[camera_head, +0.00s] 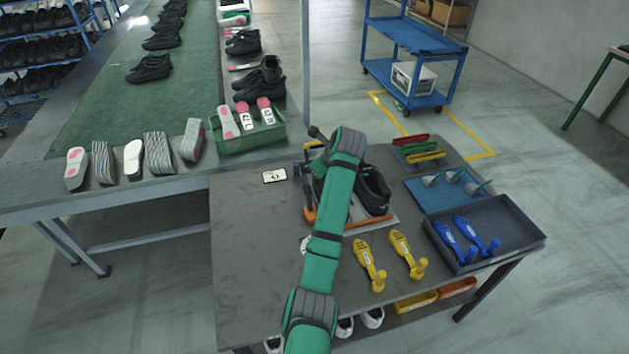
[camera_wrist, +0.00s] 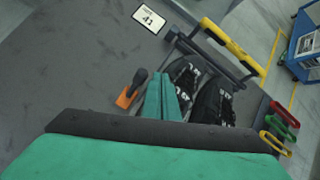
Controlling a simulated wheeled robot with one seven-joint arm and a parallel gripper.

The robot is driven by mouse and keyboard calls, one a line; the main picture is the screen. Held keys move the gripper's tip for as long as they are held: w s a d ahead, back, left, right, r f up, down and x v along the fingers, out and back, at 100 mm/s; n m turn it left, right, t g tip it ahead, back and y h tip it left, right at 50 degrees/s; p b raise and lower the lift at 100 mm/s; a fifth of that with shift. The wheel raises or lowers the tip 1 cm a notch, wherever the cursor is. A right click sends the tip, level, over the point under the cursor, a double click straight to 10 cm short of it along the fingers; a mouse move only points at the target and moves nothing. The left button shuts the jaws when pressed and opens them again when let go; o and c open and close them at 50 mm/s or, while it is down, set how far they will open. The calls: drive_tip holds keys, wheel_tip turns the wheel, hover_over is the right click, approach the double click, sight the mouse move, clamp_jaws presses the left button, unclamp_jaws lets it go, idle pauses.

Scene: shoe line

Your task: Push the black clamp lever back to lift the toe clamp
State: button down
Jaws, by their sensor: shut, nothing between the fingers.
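A shoe fixture stands on the grey table, partly hidden behind my arm in the head view. In the wrist view a black grip (camera_wrist: 139,77), which looks like the clamp lever, rises from an orange part (camera_wrist: 125,98). The orange part also shows in the head view (camera_head: 310,216). Black shoes (camera_wrist: 211,100) lie by dark bars and a yellow bar (camera_wrist: 234,47); I cannot tell which part is the toe clamp. My gripper (camera_wrist: 159,76) is shut and empty, over the fixture, just right of the black grip. I cannot tell whether they touch.
A size card (camera_head: 275,175) lies left of the fixture. Yellow pieces (camera_head: 369,265), a dark tray (camera_head: 512,239) with blue pieces and a blue mat (camera_head: 426,200) are to the right. A green bin (camera_head: 214,143) stands behind left. The table's left front is clear.

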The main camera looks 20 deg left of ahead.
wheel_tip(320, 180, up, 6)
drive_tip(key=w, duration=0.2)
drive_tip(key=shift+w, duration=0.2)
drive_tip(key=shift+f, duration=0.1)
drive_tip(key=shift+w, duration=0.15)
